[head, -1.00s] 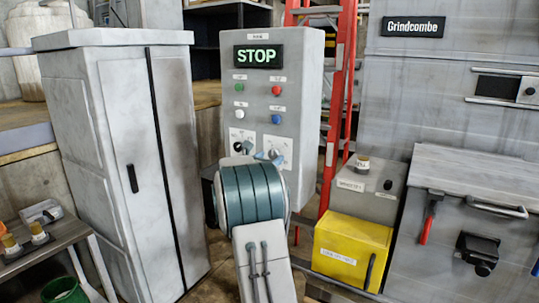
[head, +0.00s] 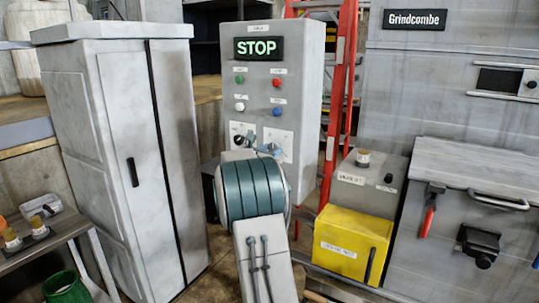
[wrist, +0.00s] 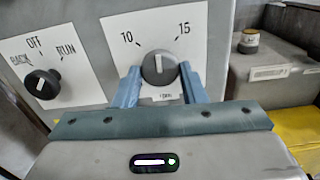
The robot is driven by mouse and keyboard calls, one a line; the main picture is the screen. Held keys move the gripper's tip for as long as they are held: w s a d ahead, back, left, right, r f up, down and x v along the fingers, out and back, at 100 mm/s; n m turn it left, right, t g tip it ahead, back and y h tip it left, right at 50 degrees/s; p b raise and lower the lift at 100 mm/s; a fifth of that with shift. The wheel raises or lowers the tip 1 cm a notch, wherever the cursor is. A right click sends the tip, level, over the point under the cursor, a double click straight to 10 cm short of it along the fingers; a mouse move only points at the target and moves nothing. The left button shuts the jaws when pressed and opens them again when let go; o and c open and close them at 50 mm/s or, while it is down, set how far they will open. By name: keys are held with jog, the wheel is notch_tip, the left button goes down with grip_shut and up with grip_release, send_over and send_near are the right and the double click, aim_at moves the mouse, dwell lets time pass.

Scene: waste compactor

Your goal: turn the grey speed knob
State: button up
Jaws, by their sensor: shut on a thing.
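The grey speed knob (wrist: 158,66) sits on a white plate marked 10 and 15 in the wrist view. Its white pointer line stands roughly upright, between the two numbers. My gripper (wrist: 160,72) is shut on the knob, with one blue finger at its left side and one at its right. In the head view my gripper (head: 268,149) is at the lower right plate of the grey control panel (head: 301,60), and my arm hides most of the knob there.
A black BACK/OFF/RUN knob (wrist: 42,84) is close to the left of my gripper. The panel has a lit STOP display (head: 258,48) and several coloured buttons above. A grey cabinet (head: 110,170) stands left; a yellow box (head: 352,242) and red ladder (head: 340,110) stand right.

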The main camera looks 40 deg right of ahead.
jog(key=m+b, duration=1.7)
jog(key=b, duration=0.4)
jog(key=shift+f, duration=0.1)
jog(key=m+b, duration=0.2)
jog(key=m, duration=0.2)
jog(key=shift+r+m+b, duration=0.2)
jog(key=shift+m+b, duration=0.15)
jog(key=shift+m, duration=0.05)
jog(key=o, duration=1)
jog(key=shift+d, duration=0.1)
